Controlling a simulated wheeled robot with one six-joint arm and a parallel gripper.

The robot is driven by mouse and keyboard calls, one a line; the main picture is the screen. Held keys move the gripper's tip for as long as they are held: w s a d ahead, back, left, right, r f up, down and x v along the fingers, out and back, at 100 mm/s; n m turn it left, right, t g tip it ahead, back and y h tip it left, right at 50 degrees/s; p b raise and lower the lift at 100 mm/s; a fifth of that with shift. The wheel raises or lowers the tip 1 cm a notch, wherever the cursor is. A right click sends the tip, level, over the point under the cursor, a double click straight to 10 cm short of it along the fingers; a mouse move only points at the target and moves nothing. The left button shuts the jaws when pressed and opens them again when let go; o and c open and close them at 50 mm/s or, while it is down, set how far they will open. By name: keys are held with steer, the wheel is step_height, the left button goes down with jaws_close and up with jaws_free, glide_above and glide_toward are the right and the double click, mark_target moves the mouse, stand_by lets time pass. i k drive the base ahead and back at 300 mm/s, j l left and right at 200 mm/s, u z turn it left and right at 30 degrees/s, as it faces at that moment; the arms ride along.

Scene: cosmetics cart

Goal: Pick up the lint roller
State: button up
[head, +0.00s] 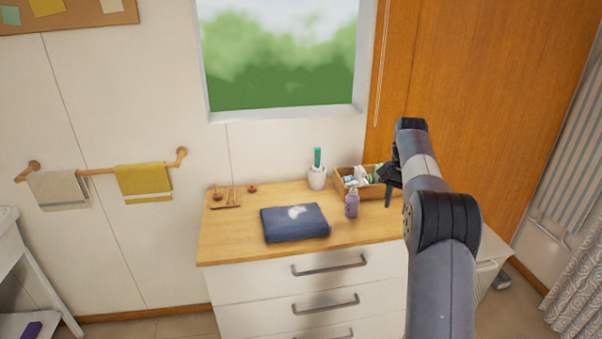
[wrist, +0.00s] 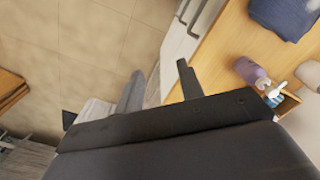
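I cannot make out a lint roller for certain in either view. A white cup (head: 317,178) with a green-handled item (head: 317,157) stands at the back of the dresser; what the item is cannot be told. A wooden box (head: 345,187) of small items stands right of it, partly hidden by my arm, and its corner shows in the wrist view (wrist: 288,105). My gripper (head: 390,180) is over the dresser's right part in the head view. In the wrist view its fingers (wrist: 125,90) stand wide apart, with nothing seen held between them.
A folded dark blue cloth (head: 294,223) lies on the dresser top (head: 225,240), with a purple pump bottle (head: 352,205) to its right. A small wooden rack (head: 227,203) stands back left. Towels (head: 145,180) hang on a wall rail. A grey object (head: 502,281) is low at right.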

mark_target(317, 168)
steer(key=i+l+u, duration=0.3)
steer(key=u, duration=0.15)
steer(key=i+l+u, duration=0.45)
steer(key=i+l, duration=0.2)
steer(key=l, duration=0.15)
steer(key=i+l+u, duration=0.1)
steer(key=l, duration=0.25)
steer(key=i+l, duration=0.25)
steer(key=l, duration=0.15)
